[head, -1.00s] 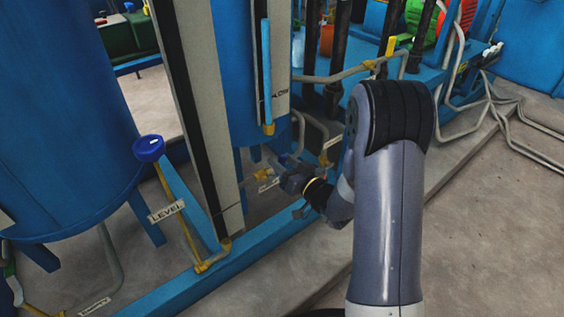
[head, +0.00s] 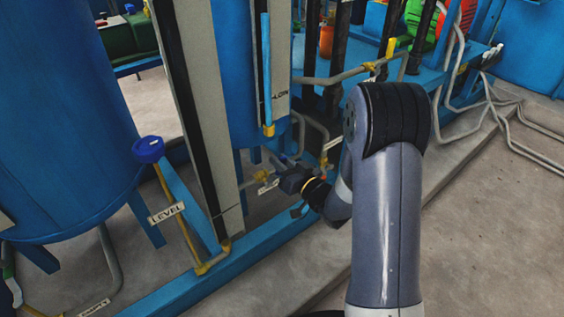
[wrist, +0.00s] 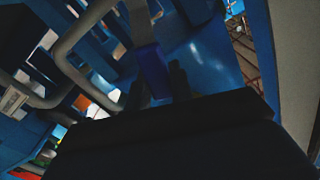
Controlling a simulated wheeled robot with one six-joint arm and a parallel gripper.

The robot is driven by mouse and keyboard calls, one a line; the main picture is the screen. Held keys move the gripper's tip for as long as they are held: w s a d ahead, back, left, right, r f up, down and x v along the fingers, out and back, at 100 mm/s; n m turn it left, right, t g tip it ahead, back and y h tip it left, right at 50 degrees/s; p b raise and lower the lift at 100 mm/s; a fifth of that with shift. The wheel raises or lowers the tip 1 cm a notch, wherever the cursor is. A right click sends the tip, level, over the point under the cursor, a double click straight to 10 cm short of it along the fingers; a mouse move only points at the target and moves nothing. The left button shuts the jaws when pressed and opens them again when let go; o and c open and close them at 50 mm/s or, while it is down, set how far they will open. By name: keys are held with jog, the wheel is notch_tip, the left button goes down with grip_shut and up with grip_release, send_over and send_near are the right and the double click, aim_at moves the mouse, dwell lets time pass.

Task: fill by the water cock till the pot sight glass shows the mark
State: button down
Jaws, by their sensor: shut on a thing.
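My gripper (head: 280,180) is low beside the pot, at a yellow fitting (head: 262,176) on the pipework. In the wrist view a dark blue handle (wrist: 153,70) stands just beyond the dark gripper body. The jaws are shut on this handle, which looks like the water cock's; the contact is mostly hidden. The blue pot (head: 236,80) stands above. Its sight glass (head: 266,70) is an upright bright blue strip with a yellow lower end. A LOW label (head: 281,96) is beside it. I cannot make out another mark clearly.
A blue knob (head: 148,149) on a yellow stem stands at the left, with a LEVEL tag (head: 166,212). A large blue tank (head: 60,120) is farther left. Dark vertical pipes (head: 340,50) rise behind my arm.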

jog(key=shift+s+a+n+b, duration=0.2)
jog(key=shift+n+b, duration=0.1)
jog(key=shift+b, duration=0.2)
jog(key=shift+s+a+r+n+b, duration=0.15)
jog(key=shift+a+n+b, duration=0.15)
jog(key=shift+n+b, duration=0.1)
jog(key=c, duration=1.2)
grip_release()
jog(key=shift+c, duration=0.2)
jog(key=shift+d, duration=0.1)
jog(key=p+v, duration=0.2)
jog(key=v, duration=0.8)
jog(key=shift+s+d, duration=0.2)
jog(key=shift+s, duration=0.1)
